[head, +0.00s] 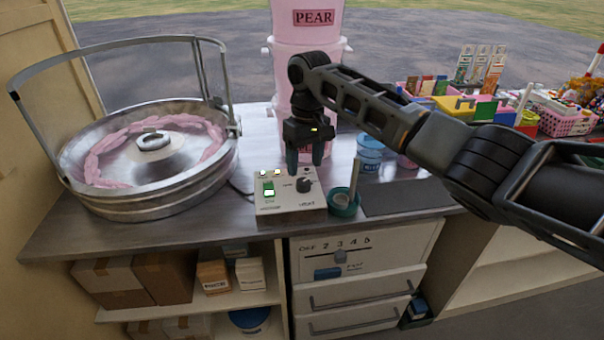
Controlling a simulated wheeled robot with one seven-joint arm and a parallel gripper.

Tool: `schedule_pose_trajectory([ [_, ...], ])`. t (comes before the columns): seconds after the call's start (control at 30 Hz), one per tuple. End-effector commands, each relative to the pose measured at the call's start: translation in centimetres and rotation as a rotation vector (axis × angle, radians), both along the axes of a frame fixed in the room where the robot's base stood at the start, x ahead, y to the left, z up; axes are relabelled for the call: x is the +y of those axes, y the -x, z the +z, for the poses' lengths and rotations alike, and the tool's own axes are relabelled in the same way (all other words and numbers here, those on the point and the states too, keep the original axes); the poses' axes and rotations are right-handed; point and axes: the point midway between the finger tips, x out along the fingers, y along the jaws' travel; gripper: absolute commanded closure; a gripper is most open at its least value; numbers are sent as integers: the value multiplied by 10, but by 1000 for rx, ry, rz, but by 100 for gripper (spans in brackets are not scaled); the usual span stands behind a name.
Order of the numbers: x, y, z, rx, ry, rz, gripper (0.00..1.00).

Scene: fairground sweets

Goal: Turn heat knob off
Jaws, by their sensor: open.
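The heat knob (304,185) is a dark round knob on the right side of the top of a cream control box (290,208). The box also has a green switch (268,189) on its left side and small lit lamps along its back edge. My gripper (305,168) points down just above the knob, with its two dark fingers apart and nothing between them. The fingertips look close to the knob, but I cannot tell whether they touch it. The knob's pointer and its markings are too small to read.
A green cup with an upright stick (343,208) stands right beside the control box. A large metal candyfloss bowl (140,205) with pink floss fills the left of the counter. Pink tubs (312,50) stand behind my gripper. A dark mat (405,197) lies at right.

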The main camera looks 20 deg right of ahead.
Motion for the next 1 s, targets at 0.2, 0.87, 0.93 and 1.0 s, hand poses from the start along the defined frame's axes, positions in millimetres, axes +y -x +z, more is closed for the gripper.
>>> schedule_pose_trajectory([
  [0.2,2,1,-34,2,0,-1,35],
  [0.87,3,1,-52,-1,0,1,51],
  [0.93,3,1,-52,-1,0,1,57],
  [1.0,3,1,-52,-1,0,1,64],
])
